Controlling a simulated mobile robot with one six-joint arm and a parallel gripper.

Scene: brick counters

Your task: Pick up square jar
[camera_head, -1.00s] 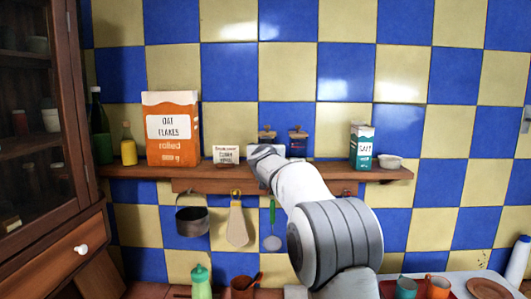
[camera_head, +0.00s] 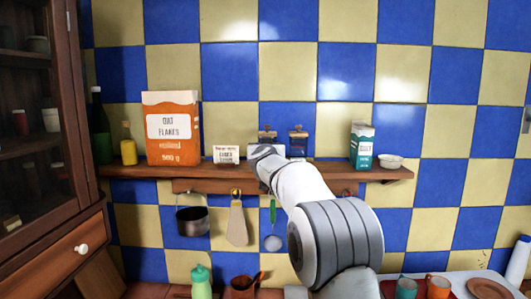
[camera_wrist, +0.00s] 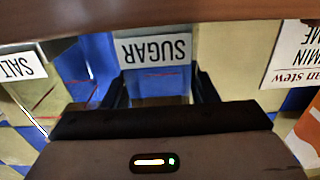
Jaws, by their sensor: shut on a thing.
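The square jar (camera_wrist: 156,52) is a clear jar with a white SUGAR label, upside down in the wrist view. My gripper (camera_wrist: 160,88) has one dark finger on each side of it and is shut on it. In the head view the top of the jar (camera_head: 267,134) shows just above my gripper (camera_head: 266,152), which hides the rest. The jar is at the shelf; I cannot tell whether it touches the board.
A SALT jar (camera_head: 298,142) stands close to the right and a small cumin box (camera_head: 226,154) close to the left. An oat flakes box (camera_head: 172,130), bottles, a teal carton (camera_head: 362,146) and a bowl (camera_head: 391,161) share the wooden shelf (camera_head: 400,174). Utensils hang below.

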